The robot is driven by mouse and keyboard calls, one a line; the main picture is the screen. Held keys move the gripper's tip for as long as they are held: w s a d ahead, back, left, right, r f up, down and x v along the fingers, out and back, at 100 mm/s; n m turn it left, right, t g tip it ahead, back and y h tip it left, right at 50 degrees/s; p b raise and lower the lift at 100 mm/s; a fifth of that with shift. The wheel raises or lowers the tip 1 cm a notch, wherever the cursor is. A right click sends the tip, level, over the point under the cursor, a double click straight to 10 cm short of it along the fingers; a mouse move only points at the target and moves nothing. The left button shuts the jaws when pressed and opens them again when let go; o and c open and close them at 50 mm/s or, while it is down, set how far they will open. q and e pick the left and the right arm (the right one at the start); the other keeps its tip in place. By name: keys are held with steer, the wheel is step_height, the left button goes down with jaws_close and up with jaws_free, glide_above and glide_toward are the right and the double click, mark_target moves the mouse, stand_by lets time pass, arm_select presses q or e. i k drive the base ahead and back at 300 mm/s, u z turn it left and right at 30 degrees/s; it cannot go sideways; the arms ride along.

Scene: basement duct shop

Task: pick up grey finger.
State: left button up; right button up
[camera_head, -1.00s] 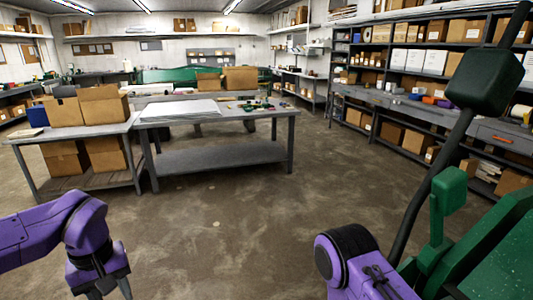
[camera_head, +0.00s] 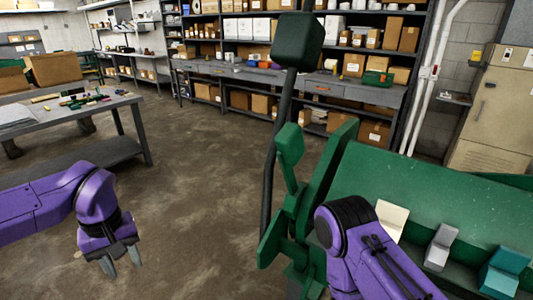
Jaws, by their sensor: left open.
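A grey finger (camera_head: 439,247), a small block with a sloped top, sits on the green machine (camera_head: 432,192) at the lower right. It stands between a cream block (camera_head: 391,221) on its left and a teal block (camera_head: 503,272) on its right. My left gripper (camera_head: 122,268) is open and empty over the floor at the lower left, far from the grey finger. My right arm reaches in at the bottom, just left of the blocks, and its gripper is out of the picture.
The machine's upright lever with a dark green block (camera_head: 298,41) rises in the middle. A grey worktable (camera_head: 119,106) with tools stands at the left. Shelves and a beige cabinet (camera_head: 497,105) line the back. The floor between is clear.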

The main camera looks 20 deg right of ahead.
mark_target(438, 252)
steer(key=z, duration=2.85)
steer(key=k, duration=0.2)
steer(key=u, duration=0.45)
steer(key=i, duration=0.95)
steer(key=z, duration=0.05)
